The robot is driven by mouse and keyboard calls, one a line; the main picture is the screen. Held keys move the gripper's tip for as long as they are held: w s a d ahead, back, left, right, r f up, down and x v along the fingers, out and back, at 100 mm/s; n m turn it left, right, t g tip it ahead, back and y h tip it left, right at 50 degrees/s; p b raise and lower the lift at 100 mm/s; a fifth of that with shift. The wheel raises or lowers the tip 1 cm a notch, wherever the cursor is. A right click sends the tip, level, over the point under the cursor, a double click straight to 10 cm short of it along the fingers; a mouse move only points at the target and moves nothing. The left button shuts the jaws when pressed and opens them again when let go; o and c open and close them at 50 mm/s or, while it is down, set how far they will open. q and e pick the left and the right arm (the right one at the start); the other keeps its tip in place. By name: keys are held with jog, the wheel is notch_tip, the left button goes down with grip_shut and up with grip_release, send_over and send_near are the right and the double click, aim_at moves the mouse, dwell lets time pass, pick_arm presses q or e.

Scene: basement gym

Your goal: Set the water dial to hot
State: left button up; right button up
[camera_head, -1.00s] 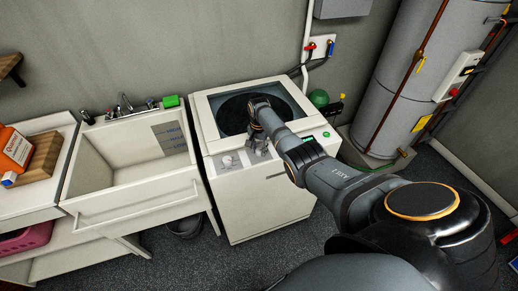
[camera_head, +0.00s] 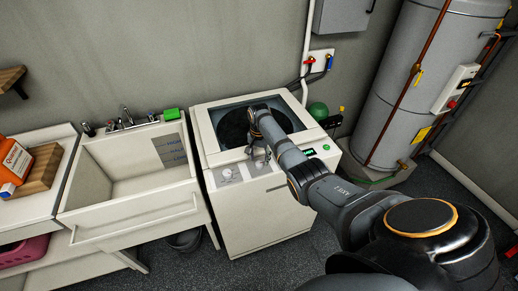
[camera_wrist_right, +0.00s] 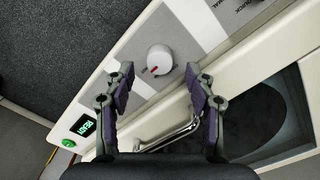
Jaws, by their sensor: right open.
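The white top-loading washer (camera_head: 262,215) stands right of the sink. My right gripper (camera_head: 258,160) hangs over its front control panel. In the wrist view a round white dial (camera_wrist_right: 159,58) with a red mark sits on a grey plate, just ahead of and between the fingertips of my right gripper (camera_wrist_right: 162,82). The fingers are open and apart from the dial. Another white dial (camera_head: 228,173) shows further left on the panel in the head view. My left gripper is not in view.
A lit green display (camera_wrist_right: 83,127) and a green button (camera_wrist_right: 68,143) are on the panel. The washer's round dark lid (camera_head: 240,126) lies behind the gripper. A sink (camera_head: 130,175) stands left, a grey tank (camera_head: 425,85) right. Dark floor lies in front.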

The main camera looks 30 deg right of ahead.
aim_at(259, 163)
notch_tip(259, 163, up, 9)
jog(key=shift+f, duration=0.1)
dwell(0.5)
